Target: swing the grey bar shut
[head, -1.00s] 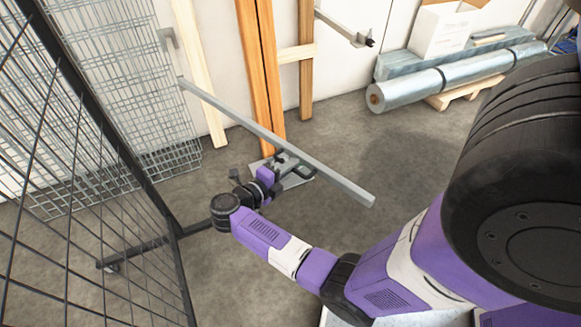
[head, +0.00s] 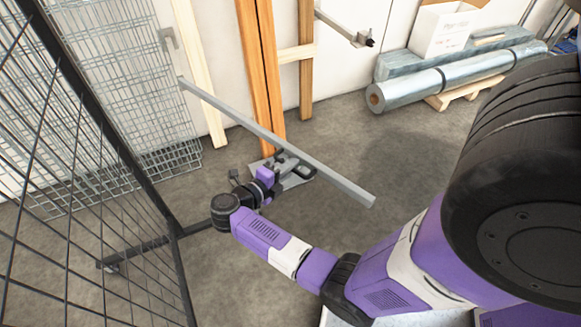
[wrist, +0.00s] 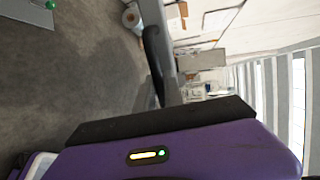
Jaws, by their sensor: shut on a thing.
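The grey bar (head: 325,174) is a long straight beam. In the head view it runs slantwise from near the back wall at upper left to a free-standing end at lower right. It also shows close up in the wrist view (wrist: 167,45), with a black curved handle (wrist: 153,50) along its side. My gripper (head: 276,163) is at the bar's middle, just on its near side, and is shut on the handle. The fingertips are partly hidden by the bar and the wrist. I cannot tell where the bar is hinged.
A black mesh fence (head: 125,150) stands at left, with wire panels (head: 150,115) behind it. Timber posts (head: 262,70) lean on the wall. A grey wall bracket (head: 340,28) juts out at the back. Wrapped rolls (head: 440,78) lie at upper right. Floor right of the bar is clear.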

